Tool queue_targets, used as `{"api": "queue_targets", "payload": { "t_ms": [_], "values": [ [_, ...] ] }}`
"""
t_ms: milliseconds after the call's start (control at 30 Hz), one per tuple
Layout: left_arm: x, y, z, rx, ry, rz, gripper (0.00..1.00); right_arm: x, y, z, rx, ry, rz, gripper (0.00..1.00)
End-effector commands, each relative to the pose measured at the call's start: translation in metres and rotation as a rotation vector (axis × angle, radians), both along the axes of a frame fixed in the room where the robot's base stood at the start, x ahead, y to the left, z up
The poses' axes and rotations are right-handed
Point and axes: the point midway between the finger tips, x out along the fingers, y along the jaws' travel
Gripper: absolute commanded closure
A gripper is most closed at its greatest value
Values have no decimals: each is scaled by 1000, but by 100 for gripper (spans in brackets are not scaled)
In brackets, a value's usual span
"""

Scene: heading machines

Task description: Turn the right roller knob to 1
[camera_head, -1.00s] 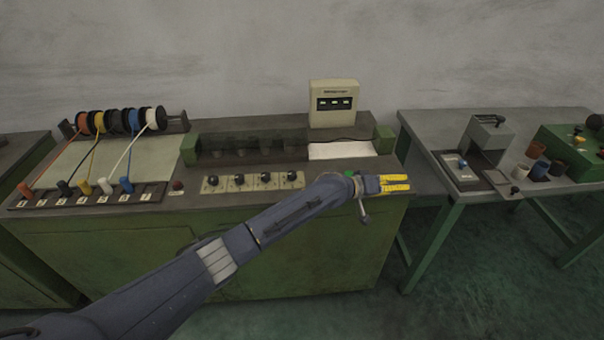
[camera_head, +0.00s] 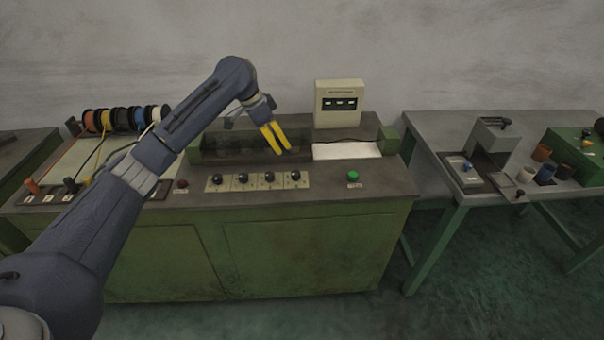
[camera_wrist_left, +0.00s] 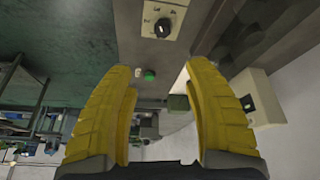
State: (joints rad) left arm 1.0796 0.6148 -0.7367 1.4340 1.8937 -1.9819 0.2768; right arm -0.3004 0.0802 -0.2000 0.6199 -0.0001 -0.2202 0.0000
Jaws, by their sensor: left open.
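A pale knob panel (camera_head: 257,184) on the green machine's top carries a row of several black knobs. The rightmost black knob (camera_head: 295,175) stands at the panel's right end. A black knob on a pale plate (camera_wrist_left: 164,28) also shows at the top of the left wrist view. My left gripper (camera_head: 283,150) points down, above and behind the right part of the row, apart from the knobs. Its yellow fingers are open with nothing between them (camera_wrist_left: 160,68). The knob's pointer and numbers are too small to read. My right gripper is not in view.
A green button (camera_head: 353,176) sits right of the knobs, and a dark red button (camera_head: 181,184) left of them. A dark roller trough (camera_head: 228,148) lies behind. A cream display box (camera_head: 339,103) stands at the back. Coloured wire spools (camera_head: 106,120) are at left.

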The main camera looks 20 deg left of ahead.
Motion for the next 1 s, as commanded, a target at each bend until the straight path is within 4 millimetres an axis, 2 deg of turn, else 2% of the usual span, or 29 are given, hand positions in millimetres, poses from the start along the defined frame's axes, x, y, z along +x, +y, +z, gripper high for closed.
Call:
{"api": "queue_targets", "payload": {
  "t_ms": [100,267,1000],
  "values": [
    [-2,11,3,24,-2,-15,48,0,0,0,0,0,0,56],
    [0,9,-8,29,-1,-20,48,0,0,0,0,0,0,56],
    [27,-31,-124,27,1,-17,48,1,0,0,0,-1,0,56]
  ]
}}
